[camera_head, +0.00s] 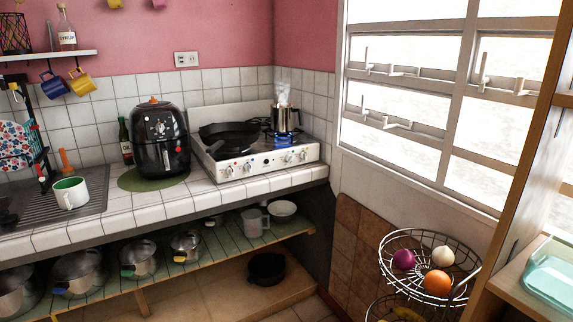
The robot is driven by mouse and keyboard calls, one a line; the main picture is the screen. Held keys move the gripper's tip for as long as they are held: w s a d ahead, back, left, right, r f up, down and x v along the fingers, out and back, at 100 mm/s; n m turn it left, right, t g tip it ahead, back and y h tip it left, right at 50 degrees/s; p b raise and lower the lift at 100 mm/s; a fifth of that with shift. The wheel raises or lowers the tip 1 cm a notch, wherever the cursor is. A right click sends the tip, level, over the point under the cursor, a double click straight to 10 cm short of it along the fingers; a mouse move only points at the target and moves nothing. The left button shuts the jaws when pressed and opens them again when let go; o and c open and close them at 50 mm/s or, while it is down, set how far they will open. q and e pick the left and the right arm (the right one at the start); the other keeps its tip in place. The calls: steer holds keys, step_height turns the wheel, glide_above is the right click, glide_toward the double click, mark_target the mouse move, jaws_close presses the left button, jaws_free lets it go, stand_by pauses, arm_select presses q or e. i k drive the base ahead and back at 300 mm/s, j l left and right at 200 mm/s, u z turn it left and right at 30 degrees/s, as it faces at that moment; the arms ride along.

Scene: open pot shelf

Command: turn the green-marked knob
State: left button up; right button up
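The white two-burner stove (262,163) stands on the tiled counter in the head view, with its front panel facing me. A left pair of knobs (238,169) and a right pair of knobs (296,157) sit on that panel. The knobs are small, and I cannot tell which one carries a green mark. A blue flame (283,140) shows at the right burner, under a steaming metal pot (285,118). A black frying pan (229,137) sits on the left burner. Neither of my grippers is in view.
A black air fryer (160,142) on a green mat stands left of the stove. A white-and-green mug (70,193) is further left. Several pots (140,258) line the shelf below. A wire fruit basket (463,287) is at lower right. The counter in front of the stove is clear.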

mark_target(289, 159)
steer(key=i+z, duration=0.15)
steer(key=z, duration=0.15)
steer(key=i+j+z, duration=0.15)
steer(key=i+z, duration=0.25)
steer(key=i+j+z, duration=0.25)
steer(key=z, duration=0.2)
